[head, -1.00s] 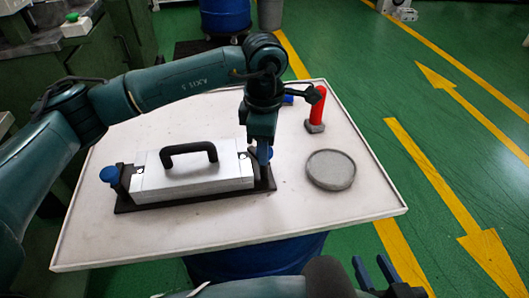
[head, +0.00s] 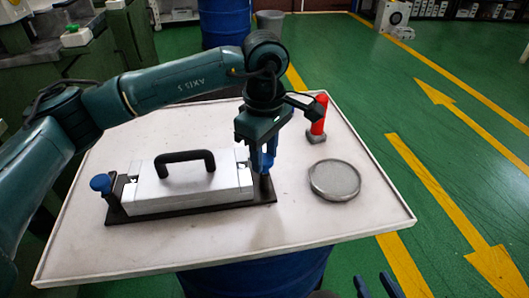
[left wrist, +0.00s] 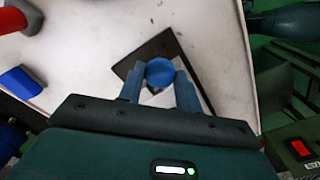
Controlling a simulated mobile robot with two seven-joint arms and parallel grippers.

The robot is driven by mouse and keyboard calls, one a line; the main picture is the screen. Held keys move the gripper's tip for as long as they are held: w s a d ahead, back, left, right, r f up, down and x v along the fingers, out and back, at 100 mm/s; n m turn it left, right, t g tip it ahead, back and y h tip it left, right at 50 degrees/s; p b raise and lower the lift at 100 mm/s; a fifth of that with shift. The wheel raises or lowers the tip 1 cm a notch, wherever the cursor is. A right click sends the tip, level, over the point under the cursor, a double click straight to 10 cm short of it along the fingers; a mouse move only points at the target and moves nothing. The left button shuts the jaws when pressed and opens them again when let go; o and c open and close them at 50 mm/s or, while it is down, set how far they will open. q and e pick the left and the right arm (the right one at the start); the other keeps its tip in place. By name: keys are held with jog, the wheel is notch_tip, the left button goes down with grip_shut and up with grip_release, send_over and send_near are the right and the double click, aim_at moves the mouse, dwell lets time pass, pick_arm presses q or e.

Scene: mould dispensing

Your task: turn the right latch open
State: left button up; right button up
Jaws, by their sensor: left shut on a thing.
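The mould is a silver-white block (head: 200,190) with a black handle (head: 185,157), lying on a black base plate (head: 150,215). The right latch has a round blue knob (left wrist: 159,72) at the plate's right end. My left gripper (head: 265,162) reaches down onto it from above. In the left wrist view its fingers (left wrist: 159,84) are shut on the knob from both sides. In the head view the fingers largely hide the knob. The left latch's blue knob (head: 101,183) stands at the plate's left end. My right gripper (head: 376,286) shows only its two spread fingertips at the bottom edge.
The white table (head: 310,225) has a raised rim. A round grey dish (head: 335,180) lies right of the mould, and a red-handled tool (head: 318,115) stands behind it. A blue block (left wrist: 22,82) shows in the left wrist view. The table's front is clear.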

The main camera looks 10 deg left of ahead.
aim_at(265, 158)
pick_arm(q)
jog(key=o, duration=1)
jog(key=shift+r, duration=0.15)
notch_tip(265, 158, up, 13)
jog(key=p, duration=0.1)
